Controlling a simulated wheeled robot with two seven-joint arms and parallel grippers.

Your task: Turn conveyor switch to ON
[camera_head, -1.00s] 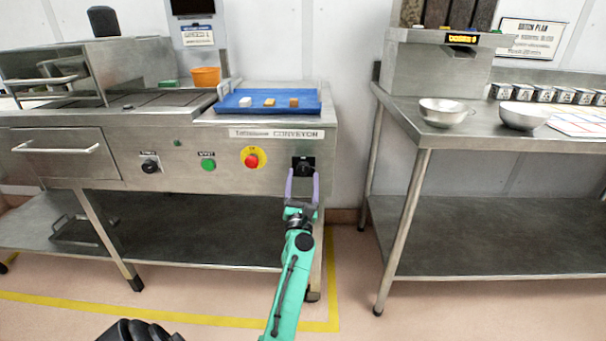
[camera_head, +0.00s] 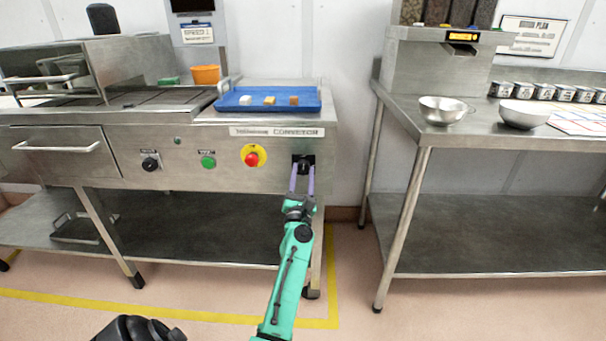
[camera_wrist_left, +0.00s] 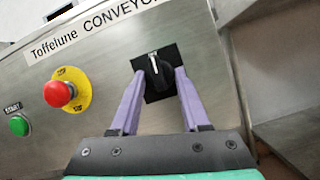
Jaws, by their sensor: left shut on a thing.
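The conveyor switch is a black rotary knob (camera_head: 304,163) on a dark square plate at the right end of the conveyor's steel front panel. In the left wrist view the knob (camera_wrist_left: 155,74) shows a white mark pointing roughly up, towards the CONVEYOR label. My left gripper (camera_head: 303,170) has its two purple fingers on either side of the knob. In the left wrist view the gripper (camera_wrist_left: 160,88) is shut on the knob, with the fingertips against its sides. ON and OFF lettering cannot be read.
Left of the switch are a red emergency stop (camera_head: 252,159) on a yellow disc, a green start button (camera_head: 208,162) and another black knob (camera_head: 150,164). A blue tray (camera_head: 240,106) with small blocks sits above. A steel table (camera_head: 440,148) with bowls stands right, across a gap.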

